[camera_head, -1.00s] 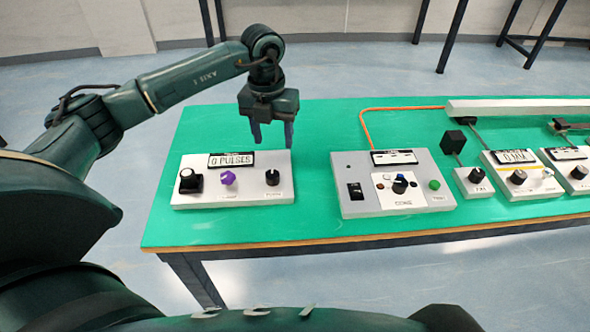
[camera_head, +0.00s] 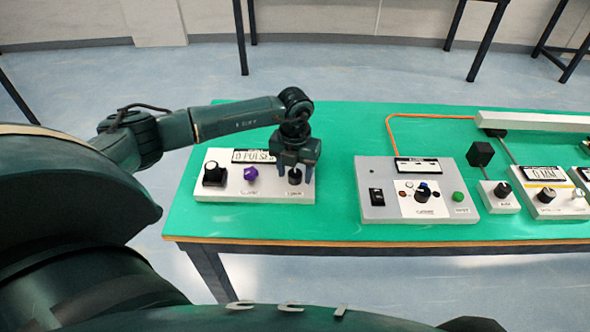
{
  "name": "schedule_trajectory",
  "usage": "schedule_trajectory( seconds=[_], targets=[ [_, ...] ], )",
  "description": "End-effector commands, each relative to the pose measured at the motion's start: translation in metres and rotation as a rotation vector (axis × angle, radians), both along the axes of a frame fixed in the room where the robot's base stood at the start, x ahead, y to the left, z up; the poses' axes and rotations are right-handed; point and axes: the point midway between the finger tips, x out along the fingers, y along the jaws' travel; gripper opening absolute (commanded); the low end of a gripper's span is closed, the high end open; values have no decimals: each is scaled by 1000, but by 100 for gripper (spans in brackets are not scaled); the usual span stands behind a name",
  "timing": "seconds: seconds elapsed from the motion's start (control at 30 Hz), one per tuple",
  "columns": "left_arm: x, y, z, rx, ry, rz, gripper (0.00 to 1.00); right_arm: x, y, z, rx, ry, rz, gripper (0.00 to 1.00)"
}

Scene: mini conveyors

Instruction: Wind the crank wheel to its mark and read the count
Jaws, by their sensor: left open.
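A white box (camera_head: 232,193) on the green table carries a display (camera_head: 254,156) that reads "0 PULSES", partly covered by my gripper. On the box are a large black knob (camera_head: 213,174) at left, a purple knob (camera_head: 250,174) in the middle and a small black knob (camera_head: 295,178) at right. I cannot tell which of them is the crank wheel, and no mark is readable. My left gripper (camera_head: 294,174) is open and points down, its fingers on either side of the small black knob. Contact cannot be told. My right gripper is out of view.
A grey box (camera_head: 378,212) with a rocker switch, dial and green button stands to the right, linked to an orange cable (camera_head: 390,125). More small control boxes and a long white bar (camera_head: 530,121) lie further right. Bare green table (camera_head: 340,120) lies behind the white box.

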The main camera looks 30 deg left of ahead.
Motion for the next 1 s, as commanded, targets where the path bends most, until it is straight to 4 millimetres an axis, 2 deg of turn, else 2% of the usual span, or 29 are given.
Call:
schedule_trajectory(
  seconds=[0.23,0.8,1.0],
  targets=[
    [0,0,-1,0,-1,-1,53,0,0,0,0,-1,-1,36],
    [0,0,0,-1,-1,0,8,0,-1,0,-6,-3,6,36],
    [0,0,-1,-1,-1,-16,8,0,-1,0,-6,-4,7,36]
  ],
)
